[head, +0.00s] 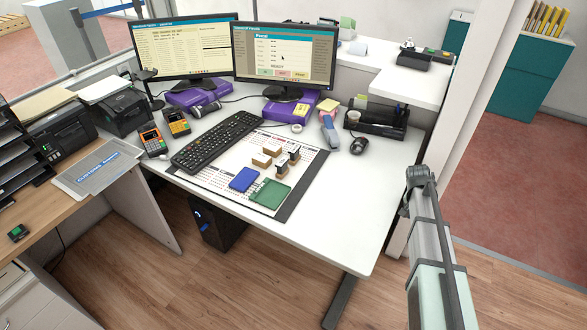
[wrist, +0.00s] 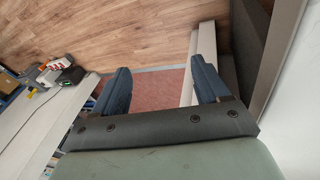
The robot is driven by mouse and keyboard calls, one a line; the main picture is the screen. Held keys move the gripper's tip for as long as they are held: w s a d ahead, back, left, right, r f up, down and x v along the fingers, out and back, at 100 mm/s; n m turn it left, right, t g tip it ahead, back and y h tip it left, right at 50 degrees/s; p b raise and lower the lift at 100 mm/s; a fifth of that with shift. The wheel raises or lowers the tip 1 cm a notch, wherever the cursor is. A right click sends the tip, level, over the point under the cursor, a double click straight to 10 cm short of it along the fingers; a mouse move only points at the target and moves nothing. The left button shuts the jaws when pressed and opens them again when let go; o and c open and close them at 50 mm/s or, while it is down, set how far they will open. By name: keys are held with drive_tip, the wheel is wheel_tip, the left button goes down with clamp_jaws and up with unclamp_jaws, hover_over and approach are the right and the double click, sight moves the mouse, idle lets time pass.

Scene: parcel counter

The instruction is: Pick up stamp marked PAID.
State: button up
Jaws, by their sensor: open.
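Several small stamps stand on the desk mat in the head view. Two are light brown blocks (head: 267,155), and others beside them have dark handles and white sides (head: 288,157). The lettering is too small to read, so I cannot tell which is marked PAID. A blue ink pad (head: 244,179) and a green tray (head: 270,193) lie in front of them. My gripper (wrist: 160,80) shows in the wrist view with its two dark fingers apart and nothing between them. It points at the floor, away from the stamps. In the head view my arm is at the right, clear of the desk.
A black keyboard (head: 218,140) lies left of the stamps. Two monitors (head: 285,55) stand at the back. The desk's front right (head: 345,220) is bare.

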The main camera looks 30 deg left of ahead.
drive_tip(key=w+a+r+t, duration=0.2)
drive_tip(key=w+a+r, duration=0.45)
drive_tip(key=r, duration=0.45)
wheel_tip(320, 180, up, 9)
drive_tip(key=n+g+y, duration=0.3)
drive_tip(key=n+g, duration=0.1)
drive_tip(key=n, duration=1.6)
hover_over(282, 161)
drive_tip(key=f, duration=0.7)
drive_tip(key=shift+s+d+f, duration=0.25)
drive_tip(key=shift+d+f, duration=0.1)
drive_tip(key=shift+d, duration=0.05)
drive_tip(key=shift+w+a+f, duration=0.1)
drive_tip(key=shift+a+f, duration=0.1)
drive_tip(key=shift+f, duration=1.15)
drive_tip(key=shift+w+a+f, duration=0.1)
drive_tip(key=shift+a+f, duration=0.05)
drive_tip(key=shift+f, duration=1.15)
drive_tip(key=shift+c, duration=0.3)
drive_tip(key=c, duration=0.7)
